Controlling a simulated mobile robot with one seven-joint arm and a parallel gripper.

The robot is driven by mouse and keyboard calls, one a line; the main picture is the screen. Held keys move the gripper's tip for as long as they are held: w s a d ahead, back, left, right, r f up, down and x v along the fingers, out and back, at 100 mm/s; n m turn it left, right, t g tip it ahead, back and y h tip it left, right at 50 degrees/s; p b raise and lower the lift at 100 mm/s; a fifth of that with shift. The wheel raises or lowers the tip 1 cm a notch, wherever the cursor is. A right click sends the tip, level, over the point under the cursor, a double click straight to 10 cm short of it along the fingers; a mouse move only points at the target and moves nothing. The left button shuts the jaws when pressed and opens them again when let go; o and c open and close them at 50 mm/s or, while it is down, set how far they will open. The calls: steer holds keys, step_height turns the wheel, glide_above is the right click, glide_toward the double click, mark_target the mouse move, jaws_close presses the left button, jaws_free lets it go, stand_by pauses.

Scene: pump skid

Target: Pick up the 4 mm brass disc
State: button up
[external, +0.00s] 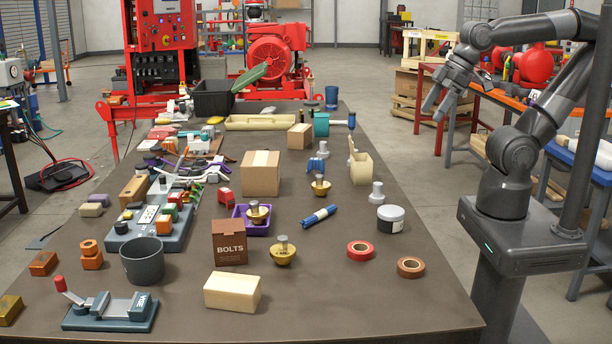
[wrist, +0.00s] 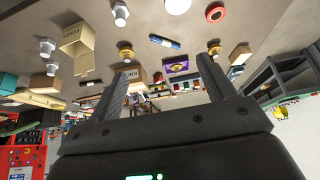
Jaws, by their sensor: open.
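Three brass-coloured round pieces with grey stems show on the table. One stands near the middle (external: 320,188), one sits in a purple tray (external: 238,222), and one stands in front by the bolts box (external: 283,256). I cannot read any size on them, so I cannot tell which is the 4 mm brass disc. The wrist view, upside down, also shows the middle piece (wrist: 126,54) and the front piece (wrist: 215,49). My gripper (external: 433,105) is open and empty, raised beyond the table's right edge, well away from all three.
Close around the pieces stand the bolts box (external: 229,243), a blue cylinder (external: 319,216), a cardboard box (external: 261,173) and an open beige box (external: 360,168). A red tape roll (external: 360,251) and a white jar (external: 390,219) lie to the right.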

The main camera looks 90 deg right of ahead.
steer(key=shift+o, duration=0.4)
steer(key=m+g, duration=0.5)
steer(key=g, duration=0.1)
glide_above(282, 239)
step_height(282, 239, down, 16)
steer(key=shift+d+f, duration=0.1)
step_height(282, 239, down, 11)
steer(key=shift+r, duration=0.1)
steer(key=c, duration=1.1)
